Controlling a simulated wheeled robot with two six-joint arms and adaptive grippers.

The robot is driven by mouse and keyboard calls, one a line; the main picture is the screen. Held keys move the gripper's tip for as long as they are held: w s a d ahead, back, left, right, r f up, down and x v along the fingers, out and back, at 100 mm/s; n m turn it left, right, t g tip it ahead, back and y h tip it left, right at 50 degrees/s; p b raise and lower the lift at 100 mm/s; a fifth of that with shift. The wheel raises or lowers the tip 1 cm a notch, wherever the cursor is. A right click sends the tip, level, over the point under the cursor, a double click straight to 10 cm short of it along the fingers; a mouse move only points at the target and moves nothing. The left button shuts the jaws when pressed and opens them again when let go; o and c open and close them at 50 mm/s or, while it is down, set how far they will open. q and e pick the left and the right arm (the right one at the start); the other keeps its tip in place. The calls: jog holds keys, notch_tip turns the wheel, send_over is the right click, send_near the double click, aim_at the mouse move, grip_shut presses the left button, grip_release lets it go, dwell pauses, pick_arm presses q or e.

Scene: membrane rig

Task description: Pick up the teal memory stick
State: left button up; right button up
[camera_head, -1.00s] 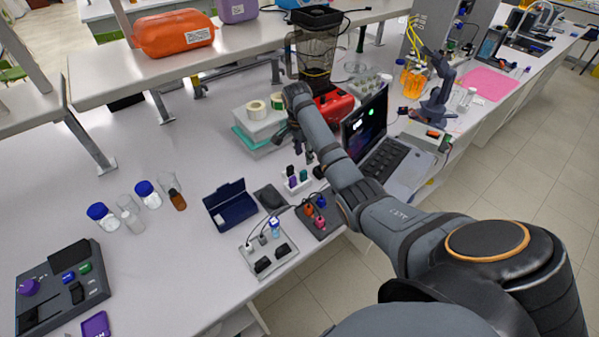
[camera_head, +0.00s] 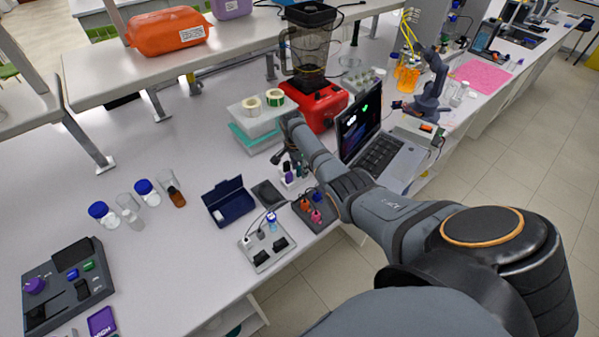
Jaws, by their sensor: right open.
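The teal memory stick (camera_head: 299,171) stands upright in a small white holder (camera_head: 291,186), beside a dark stick and a purple one. It is small and partly crowded by my arm. My right gripper (camera_head: 284,160) is open, just above and behind the holder, pointing down. Its fingers are small and partly hidden by my wrist, and I cannot tell whether they touch a stick. My left gripper is not in view.
A laptop (camera_head: 378,157) and a red blender base (camera_head: 322,106) stand right of and behind the holder. White boxes with tape rolls (camera_head: 257,110) are behind it. An open dark blue case (camera_head: 231,207) and a grey socket plate (camera_head: 260,256) lie in front-left.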

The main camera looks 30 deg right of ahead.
grip_shut()
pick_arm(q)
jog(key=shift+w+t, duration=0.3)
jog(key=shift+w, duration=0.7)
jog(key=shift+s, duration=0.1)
pick_arm(e)
jog(key=shift+r, duration=0.1)
